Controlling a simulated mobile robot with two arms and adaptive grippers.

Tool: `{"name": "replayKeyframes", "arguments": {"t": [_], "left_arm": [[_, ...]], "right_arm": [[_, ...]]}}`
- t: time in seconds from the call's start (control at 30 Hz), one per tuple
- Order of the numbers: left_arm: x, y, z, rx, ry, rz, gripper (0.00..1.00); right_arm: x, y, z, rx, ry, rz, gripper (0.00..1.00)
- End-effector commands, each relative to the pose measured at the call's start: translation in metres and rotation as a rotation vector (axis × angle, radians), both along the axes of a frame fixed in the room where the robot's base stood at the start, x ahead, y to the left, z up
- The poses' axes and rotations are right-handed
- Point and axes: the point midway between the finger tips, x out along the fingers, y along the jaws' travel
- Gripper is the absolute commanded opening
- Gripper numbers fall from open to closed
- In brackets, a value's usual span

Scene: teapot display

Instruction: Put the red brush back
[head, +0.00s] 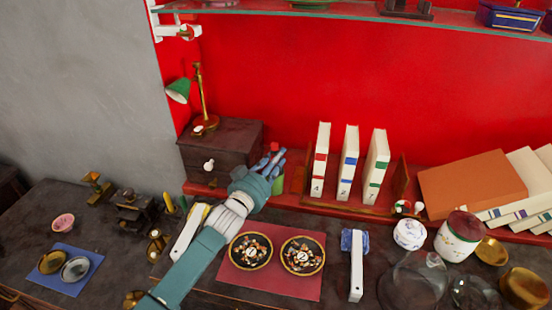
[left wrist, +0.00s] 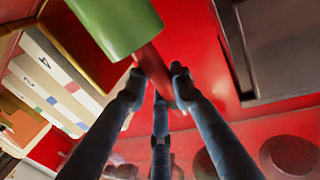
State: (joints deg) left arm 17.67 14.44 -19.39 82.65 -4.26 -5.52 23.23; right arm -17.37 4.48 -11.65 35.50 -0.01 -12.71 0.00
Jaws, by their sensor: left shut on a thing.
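My left gripper (head: 272,163) is in the middle of the head view, at the red ledge by the dark wooden box. Its fingers are shut on the red brush (head: 274,147), of which a small red part shows at the fingertips. In the left wrist view a dark red length of the brush (left wrist: 156,72) lies between the fingers (left wrist: 158,85). A green cylinder (head: 279,184) stands just beside and below the fingers; it also shows in the left wrist view (left wrist: 112,22). The brush's end meets the cylinder's edge there, but I cannot tell whether it is inside. My right gripper is out of view.
White numbered books (head: 347,165) stand right of the gripper. The dark wooden box (head: 225,150) with a lamp (head: 202,100) is left. Two filled bowls (head: 302,255) sit on a red mat (head: 270,291). A blue-headed brush (head: 356,265) and lidded jars (head: 458,235) are at right.

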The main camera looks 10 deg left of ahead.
Motion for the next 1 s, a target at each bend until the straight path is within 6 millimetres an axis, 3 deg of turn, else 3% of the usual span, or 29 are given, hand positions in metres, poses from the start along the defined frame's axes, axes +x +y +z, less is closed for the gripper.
{"name": "replayKeyframes", "arguments": {"t": [0.33, 0.37, 0.43, 0.8, 1.0], "left_arm": [[0.000, 0.000, -0.004, -0.001, -0.002, 0.000, 0.00], [0.000, 0.000, -0.002, -0.001, -0.002, 0.000, 0.29], [0.000, 0.000, -0.002, 0.000, -0.001, 0.000, 0.42], [-0.001, 0.001, 0.002, 0.001, -0.001, 0.000, 0.42], [-0.034, 0.009, -0.001, 0.002, -0.001, 0.000, 0.42]], "right_arm": [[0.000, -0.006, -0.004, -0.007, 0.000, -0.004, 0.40], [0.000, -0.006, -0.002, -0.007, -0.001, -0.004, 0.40], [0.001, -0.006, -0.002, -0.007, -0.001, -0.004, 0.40], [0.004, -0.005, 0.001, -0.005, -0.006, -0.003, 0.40], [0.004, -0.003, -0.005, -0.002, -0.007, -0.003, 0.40]]}}
